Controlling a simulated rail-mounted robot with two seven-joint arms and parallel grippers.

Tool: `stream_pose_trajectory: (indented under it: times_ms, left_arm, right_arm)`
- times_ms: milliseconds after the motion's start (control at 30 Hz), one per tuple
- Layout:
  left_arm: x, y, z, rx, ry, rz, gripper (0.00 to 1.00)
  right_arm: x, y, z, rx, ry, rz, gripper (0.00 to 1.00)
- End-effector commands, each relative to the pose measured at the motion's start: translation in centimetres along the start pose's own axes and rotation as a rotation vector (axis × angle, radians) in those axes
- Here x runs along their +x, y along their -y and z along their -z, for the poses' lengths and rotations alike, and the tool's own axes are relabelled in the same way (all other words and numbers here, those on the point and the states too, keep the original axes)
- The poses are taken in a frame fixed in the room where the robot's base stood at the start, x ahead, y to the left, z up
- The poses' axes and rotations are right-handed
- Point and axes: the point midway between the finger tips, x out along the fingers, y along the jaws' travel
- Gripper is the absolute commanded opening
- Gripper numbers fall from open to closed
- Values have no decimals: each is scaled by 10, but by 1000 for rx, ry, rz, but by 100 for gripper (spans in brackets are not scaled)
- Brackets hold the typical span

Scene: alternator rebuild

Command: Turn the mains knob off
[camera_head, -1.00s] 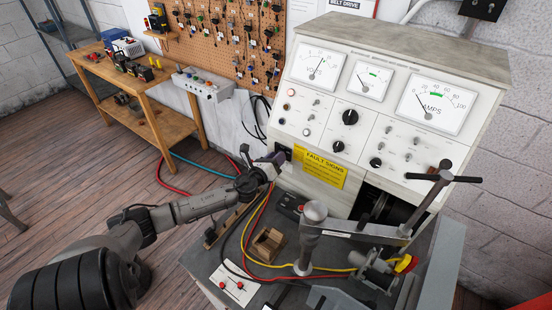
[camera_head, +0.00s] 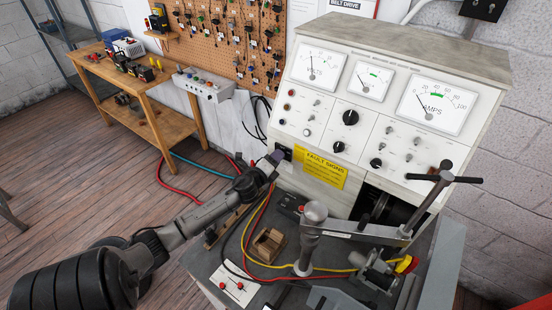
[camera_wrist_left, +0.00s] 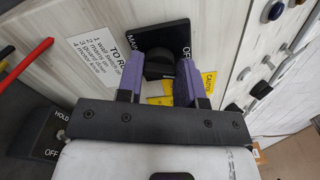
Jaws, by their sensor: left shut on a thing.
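The mains knob (camera_wrist_left: 160,65) is a black knob on a black plate (camera_wrist_left: 178,30) marked MAINS and OFF, in the left wrist view. The purple fingers of my left gripper (camera_wrist_left: 160,80) are on both sides of it and shut on it. The knob's pointer mark cannot be made out. In the head view my left gripper (camera_head: 275,158) is at the lower left of the test bench's front panel (camera_head: 318,130). The gripper hides the knob there. My right gripper is not in view.
A yellow fault signs label (camera_head: 320,169) is just right of my left gripper. A HOLD/OFF plate (camera_wrist_left: 48,130) shows at lower left in the wrist view.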

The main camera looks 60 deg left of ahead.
Motion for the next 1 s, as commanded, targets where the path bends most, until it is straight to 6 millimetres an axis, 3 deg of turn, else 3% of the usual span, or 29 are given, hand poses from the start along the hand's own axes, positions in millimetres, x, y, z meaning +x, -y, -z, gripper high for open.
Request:
stream_pose_trajectory:
  times_ms: [500, 1000]
  left_arm:
    - [0, -1, 0, -339, 0, 0, 10]
    - [0, -2, 0, -416, -1, 0, 10]
  right_arm:
    - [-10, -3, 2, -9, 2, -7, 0]
    - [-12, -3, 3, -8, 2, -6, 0]
